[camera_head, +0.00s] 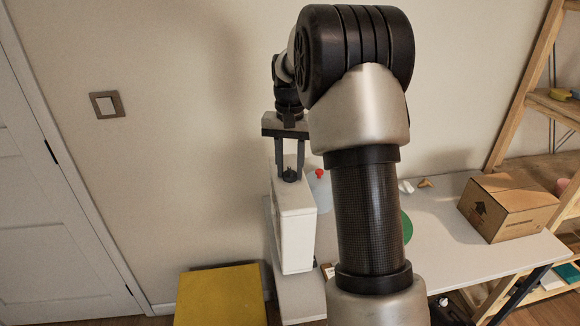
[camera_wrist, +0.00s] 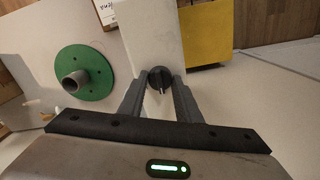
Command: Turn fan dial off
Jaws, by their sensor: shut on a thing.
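The fan is a white upright box (camera_head: 296,232) on the left end of the white table. Its dial is a small black knob (camera_head: 290,176) on the top, and it also shows in the wrist view (camera_wrist: 160,78) with a pale pointer mark facing my gripper. My gripper (camera_head: 289,177) points down over the box, with its two dark fingers on either side of the dial. In the wrist view my gripper (camera_wrist: 160,82) is shut on the dial. The fan's white casing (camera_wrist: 152,35) extends away beyond the dial.
A yellow box (camera_head: 222,296) stands left of the table. A green disc with a grey tube (camera_wrist: 84,75) lies on the table (camera_head: 450,245). A cardboard box (camera_head: 508,207) sits at the right, by wooden shelves (camera_head: 532,85). The wall is close behind my gripper.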

